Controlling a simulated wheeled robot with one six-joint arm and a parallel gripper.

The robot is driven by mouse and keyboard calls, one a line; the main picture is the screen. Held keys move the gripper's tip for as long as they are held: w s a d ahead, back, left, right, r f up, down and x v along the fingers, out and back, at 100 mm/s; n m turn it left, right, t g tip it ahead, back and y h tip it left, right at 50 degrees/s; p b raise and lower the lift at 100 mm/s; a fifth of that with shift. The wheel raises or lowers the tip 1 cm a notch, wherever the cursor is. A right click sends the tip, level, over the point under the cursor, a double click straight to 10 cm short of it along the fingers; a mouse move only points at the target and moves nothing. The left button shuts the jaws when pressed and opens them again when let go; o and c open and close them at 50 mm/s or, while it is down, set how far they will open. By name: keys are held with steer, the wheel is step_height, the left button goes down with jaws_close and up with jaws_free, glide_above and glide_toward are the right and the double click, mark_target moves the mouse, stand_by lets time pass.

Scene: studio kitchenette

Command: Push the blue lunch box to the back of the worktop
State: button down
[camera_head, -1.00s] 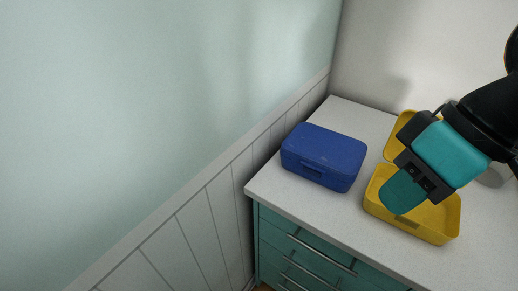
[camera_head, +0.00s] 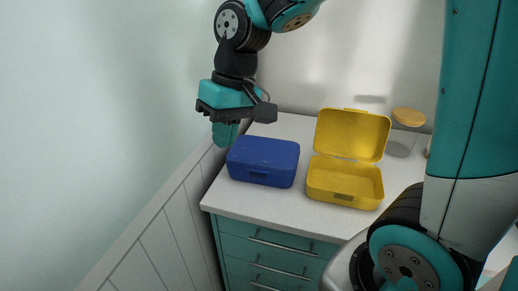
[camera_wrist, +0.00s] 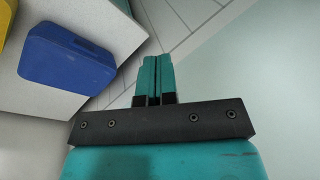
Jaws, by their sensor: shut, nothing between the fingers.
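The blue lunch box (camera_head: 263,161) is closed and lies flat on the left part of the worktop (camera_head: 300,207), near its front-left corner. It also shows at the upper left of the wrist view (camera_wrist: 66,60). My gripper (camera_head: 225,135) is shut and empty, its fingers pointing down.
An open yellow lunch box (camera_head: 345,183) stands just right of the blue one. A glass jar with a wooden lid (camera_head: 408,119) is at the back right. Panelled wall (camera_head: 160,232) borders the left side. Bare worktop shows behind the blue box. Drawers (camera_head: 272,250) are below.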

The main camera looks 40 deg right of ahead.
steer(key=w+d+f+m, duration=0.4)
steer(key=w+d, duration=0.4)
steer(key=w, duration=0.2)
steer(key=m+g+h, duration=0.1)
steer(key=m, duration=0.7)
glide_toward(265, 157)
steer(key=w+d+f, duration=0.6)
steer(key=w+d, duration=0.1)
steer(key=d, duration=0.1)
steer(key=s+a+p, duration=0.1)
steer(key=s+a, duration=0.1)
steer(key=a, duration=0.1)
steer(key=s+a+p, duration=0.2)
steer(key=s+a, duration=0.1)
steer(key=s+a+p, duration=0.1)
steer(key=s+a, duration=0.1)
steer(key=a, duration=0.2)
steer(key=shift+s+p, duration=0.2)
steer(key=shift+p, duration=0.1)
steer(key=shift+d+f+p, duration=0.15)
steer(key=shift+f+p, duration=0.15)
steer(key=shift+p, duration=0.2)
steer(key=shift+w+f+b, duration=0.1)
steer(key=shift+f+b, duration=0.2)
steer(key=shift+f, duration=0.35)
steer(key=shift+f, duration=0.1)
